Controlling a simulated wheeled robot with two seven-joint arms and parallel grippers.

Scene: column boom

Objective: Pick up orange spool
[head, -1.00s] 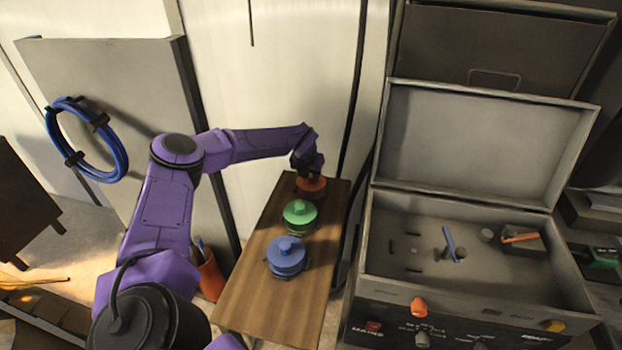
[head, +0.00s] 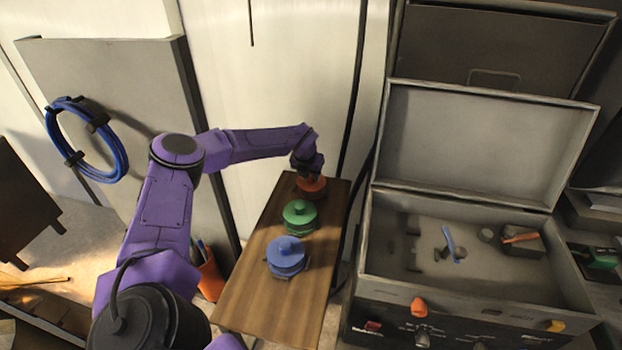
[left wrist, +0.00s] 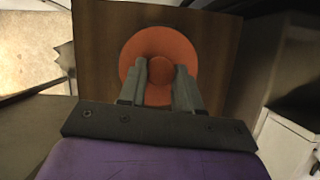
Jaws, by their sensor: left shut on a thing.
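The orange spool (head: 312,187) is at the far end of the wooden board, beyond the green and blue spools. In the left wrist view the orange spool (left wrist: 160,45) shows as a round disc with a central knob. My left gripper (head: 308,172) is over it from above. In the left wrist view the fingers of my left gripper (left wrist: 160,78) stand on both sides of the knob and are shut on it. The spool appears to be at the board's surface; I cannot tell whether it is lifted. My right gripper is not in view.
A green spool (head: 299,215) and a blue spool (head: 286,256) stand in line on the wooden board (head: 262,310). An open grey case (head: 390,285) with small parts is to the right. An orange cup (head: 210,278) with tools is left of the board. A blue cable coil (head: 118,155) hangs on a panel.

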